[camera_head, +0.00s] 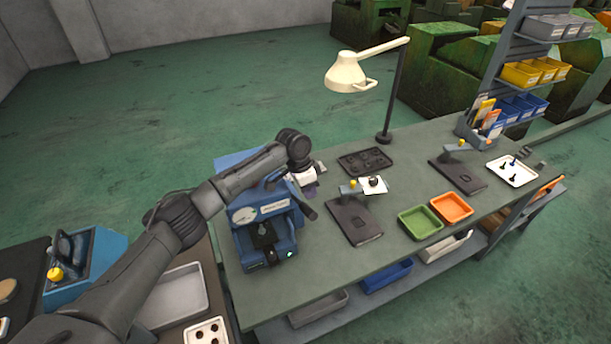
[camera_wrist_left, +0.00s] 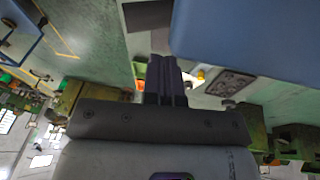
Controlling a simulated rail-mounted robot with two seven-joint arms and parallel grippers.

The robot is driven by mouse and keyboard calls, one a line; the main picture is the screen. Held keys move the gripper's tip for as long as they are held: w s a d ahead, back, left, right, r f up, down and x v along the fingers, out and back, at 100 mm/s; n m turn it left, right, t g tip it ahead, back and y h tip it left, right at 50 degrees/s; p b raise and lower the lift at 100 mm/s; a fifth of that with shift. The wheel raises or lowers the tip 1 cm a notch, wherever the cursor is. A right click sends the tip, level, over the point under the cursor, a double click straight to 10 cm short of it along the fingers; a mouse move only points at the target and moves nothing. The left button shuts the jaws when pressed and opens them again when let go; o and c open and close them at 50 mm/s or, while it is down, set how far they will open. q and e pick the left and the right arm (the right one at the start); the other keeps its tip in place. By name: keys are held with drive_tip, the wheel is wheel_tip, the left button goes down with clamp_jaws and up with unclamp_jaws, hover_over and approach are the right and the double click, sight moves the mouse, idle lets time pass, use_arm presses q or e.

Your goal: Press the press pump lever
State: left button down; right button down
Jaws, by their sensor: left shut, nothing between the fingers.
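The blue press (camera_head: 262,212), with a round dial on its face, stands at the near left end of the workbench. A dark bar (camera_head: 308,211), which looks like its pump lever, sticks out on its right side. My left arm reaches over the press, and my left gripper (camera_head: 314,191) is at its right side, just above the dark bar. I cannot tell whether they touch. In the left wrist view the fingers (camera_wrist_left: 167,80) are shut together with nothing between them, and a blue surface of the press (camera_wrist_left: 245,35) fills the upper right. My right gripper is not in view.
A lamp (camera_head: 348,73) stands at the bench's back. A dark tray (camera_head: 365,161), a dark plate fixture (camera_head: 355,220), a green bin (camera_head: 420,222) and an orange bin (camera_head: 451,207) lie to the right. A second blue machine (camera_head: 88,262) is at the left. Bare bench (camera_head: 385,255) lies in front.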

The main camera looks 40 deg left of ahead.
sight(309, 208)
use_arm(q)
drive_tip(key=shift+s+d+f, duration=0.25)
drive_tip(key=shift+s+f, duration=0.1)
drive_tip(key=shift+f, duration=0.4)
drive_tip(key=shift+s+d+f, duration=0.2)
drive_tip(key=shift+s+f, duration=0.1)
drive_tip(key=shift+f, duration=0.4)
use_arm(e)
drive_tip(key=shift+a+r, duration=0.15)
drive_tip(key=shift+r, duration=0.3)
use_arm(q)
drive_tip(key=shift+p, duration=0.3)
